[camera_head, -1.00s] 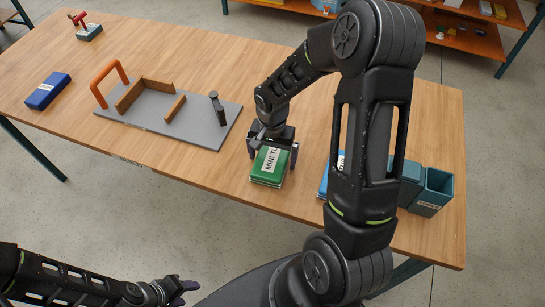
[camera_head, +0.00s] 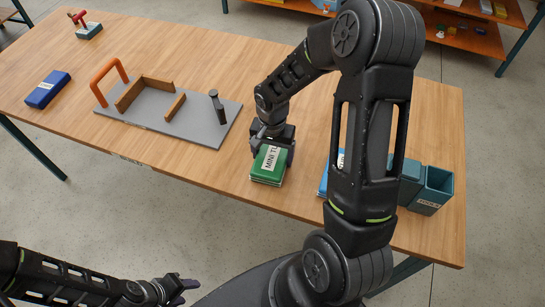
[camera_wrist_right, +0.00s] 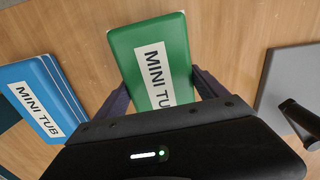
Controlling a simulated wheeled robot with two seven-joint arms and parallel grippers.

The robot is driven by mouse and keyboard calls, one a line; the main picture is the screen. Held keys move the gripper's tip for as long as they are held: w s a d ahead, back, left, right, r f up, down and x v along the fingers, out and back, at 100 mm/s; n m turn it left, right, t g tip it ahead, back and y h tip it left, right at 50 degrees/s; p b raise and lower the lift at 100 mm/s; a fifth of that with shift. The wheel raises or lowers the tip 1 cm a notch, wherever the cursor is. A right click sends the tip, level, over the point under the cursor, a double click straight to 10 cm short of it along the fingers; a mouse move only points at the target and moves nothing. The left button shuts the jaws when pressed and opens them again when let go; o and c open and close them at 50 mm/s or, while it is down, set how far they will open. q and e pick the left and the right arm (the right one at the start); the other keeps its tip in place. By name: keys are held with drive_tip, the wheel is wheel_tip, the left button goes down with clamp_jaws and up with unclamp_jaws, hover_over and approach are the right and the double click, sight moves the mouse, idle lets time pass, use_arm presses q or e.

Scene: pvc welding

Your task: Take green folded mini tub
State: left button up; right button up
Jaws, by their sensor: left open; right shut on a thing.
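The green folded mini tub (camera_head: 268,166) lies flat on the wooden table near its front edge, with a white "MINI TUB" label. It also shows in the right wrist view (camera_wrist_right: 152,52). My right gripper (camera_head: 273,152) is above its far end and shut on it, with one finger on each side in the right wrist view (camera_wrist_right: 160,90). The tub still appears to rest at table level. My left gripper (camera_head: 178,285) is open and empty, low at the front left, off the table.
Blue folded mini tubs (camera_wrist_right: 38,100) lie beside the green one, partly hidden by my right arm in the head view. Teal bins (camera_head: 431,190) stand at the right. A grey board (camera_head: 190,120) with an orange handle (camera_head: 108,80) lies left. A blue block (camera_head: 47,90) sits far left.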

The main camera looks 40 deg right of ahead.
sight(272, 154)
drive_tip(key=c, duration=0.8)
wheel_tip(272, 154, up, 10)
drive_tip(key=shift+r+b, duration=0.1)
drive_tip(key=shift+b, duration=0.55)
